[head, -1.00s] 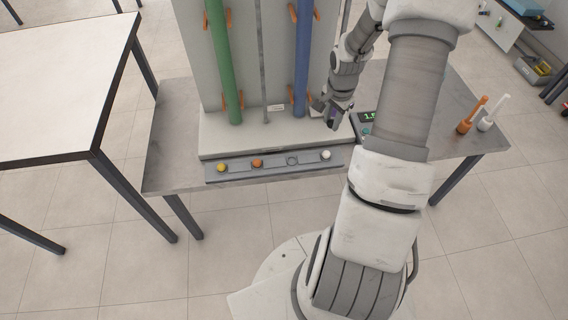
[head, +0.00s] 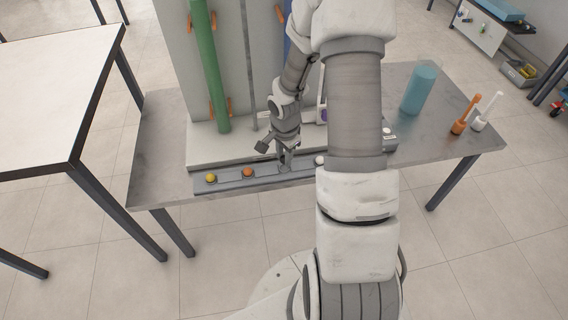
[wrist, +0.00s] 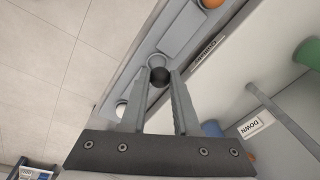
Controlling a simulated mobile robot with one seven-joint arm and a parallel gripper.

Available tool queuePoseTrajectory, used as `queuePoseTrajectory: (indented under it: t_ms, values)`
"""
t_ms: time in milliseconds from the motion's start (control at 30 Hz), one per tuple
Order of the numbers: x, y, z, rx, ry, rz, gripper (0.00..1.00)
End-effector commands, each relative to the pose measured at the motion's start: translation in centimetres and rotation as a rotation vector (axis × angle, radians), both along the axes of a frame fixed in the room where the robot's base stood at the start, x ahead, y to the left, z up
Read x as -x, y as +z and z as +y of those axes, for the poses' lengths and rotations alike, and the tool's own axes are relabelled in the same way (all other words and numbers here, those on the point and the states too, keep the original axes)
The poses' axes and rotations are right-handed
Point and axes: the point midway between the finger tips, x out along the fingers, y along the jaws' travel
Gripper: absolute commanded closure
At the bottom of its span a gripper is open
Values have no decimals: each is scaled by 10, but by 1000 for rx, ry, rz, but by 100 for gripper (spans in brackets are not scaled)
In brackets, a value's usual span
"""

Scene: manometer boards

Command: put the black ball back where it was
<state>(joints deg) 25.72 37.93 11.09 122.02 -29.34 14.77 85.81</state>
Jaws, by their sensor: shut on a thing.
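The black ball (wrist: 159,79) is between the fingertips of my gripper (wrist: 162,74) in the wrist view, and the jaws are shut on it. In the head view my gripper (head: 284,161) points down at the grey ball tray (head: 228,182), at the place between the orange ball (head: 248,172) and the white ball (head: 320,160). The pale rim of a round seat (wrist: 157,60) shows just beside the black ball in the wrist view. I cannot tell whether the ball touches the seat. The yellow ball (head: 211,178) sits at the tray's left end.
The manometer board (head: 245,60) with its green tube (head: 208,70) stands directly behind the tray. A blue-filled beaker (head: 419,90) and orange and white tools (head: 463,122) stand at the right of the grey table (head: 155,150).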

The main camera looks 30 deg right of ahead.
Motion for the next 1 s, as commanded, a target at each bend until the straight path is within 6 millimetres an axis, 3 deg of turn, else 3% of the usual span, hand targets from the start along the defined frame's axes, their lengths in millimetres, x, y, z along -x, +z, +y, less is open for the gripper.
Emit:
queuePoseTrajectory:
  t_ms: [33, 167, 933, 967, 1000]
  values:
    - [0, -13, 0, -2, 0, 1, 100]
    - [0, -29, 0, -1, 1, 1, 100]
    - [1, -44, 0, -3, 1, 2, 100]
    - [1, -44, 0, -3, 1, 1, 64]
    - [1, -44, 0, -3, 1, 1, 57]
